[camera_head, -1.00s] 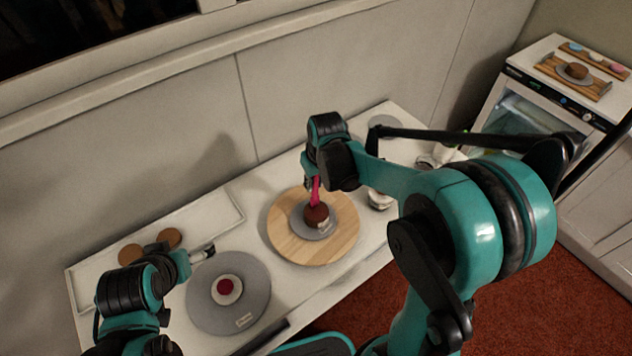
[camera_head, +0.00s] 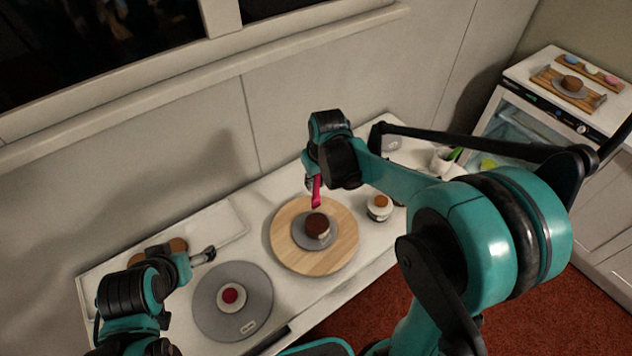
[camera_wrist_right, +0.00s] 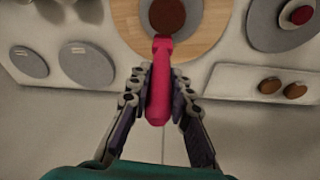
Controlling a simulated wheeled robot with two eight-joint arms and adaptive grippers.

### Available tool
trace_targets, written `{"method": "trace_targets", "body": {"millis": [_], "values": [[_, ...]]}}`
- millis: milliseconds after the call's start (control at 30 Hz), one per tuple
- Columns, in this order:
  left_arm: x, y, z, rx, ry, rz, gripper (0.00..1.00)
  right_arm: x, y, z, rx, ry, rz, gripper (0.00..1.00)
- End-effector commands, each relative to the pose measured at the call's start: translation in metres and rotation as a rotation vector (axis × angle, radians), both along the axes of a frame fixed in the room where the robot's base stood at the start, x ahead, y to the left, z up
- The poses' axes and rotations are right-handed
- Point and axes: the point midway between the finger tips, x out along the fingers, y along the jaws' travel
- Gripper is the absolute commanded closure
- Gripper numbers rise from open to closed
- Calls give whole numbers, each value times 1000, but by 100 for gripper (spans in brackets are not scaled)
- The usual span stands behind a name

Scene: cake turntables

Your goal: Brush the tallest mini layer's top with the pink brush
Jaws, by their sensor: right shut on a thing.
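My right gripper (camera_head: 315,178) is shut on the pink brush (camera_head: 316,193); the brush also shows between the fingers in the right wrist view (camera_wrist_right: 158,88). In the head view the brush tip hangs just above and behind a brown-topped mini layer (camera_head: 317,225). That layer stands on a small grey disc (camera_head: 333,240) on the round wooden turntable (camera_head: 290,262). A red-topped mini layer (camera_head: 230,296) sits on the grey turntable (camera_head: 215,325), and an orange-topped one (camera_head: 380,205) stands to the right. My left gripper (camera_head: 207,254) is over the table at left; its jaw opening is unclear.
A white tray (camera_head: 228,220) with two brown rounds (camera_head: 178,245) lies at the back left, partly behind my left arm. A white cup (camera_head: 440,160) stands at the right. A cabinet (camera_head: 530,85) with boards on top is at far right.

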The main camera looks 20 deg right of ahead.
Motion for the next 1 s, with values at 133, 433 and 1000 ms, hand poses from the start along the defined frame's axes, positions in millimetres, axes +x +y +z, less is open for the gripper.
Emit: {"method": "trace_targets", "body": {"millis": [133,433,1000], "values": [[0,0,0,0,0,0,12,0,0,0,0,0,0,100],[0,0,0,0,0,0,12,0,0,0,0,0,0,100],[0,0,-39,0,0,0,12,4,-4,-47,0,0,0,100]]}}
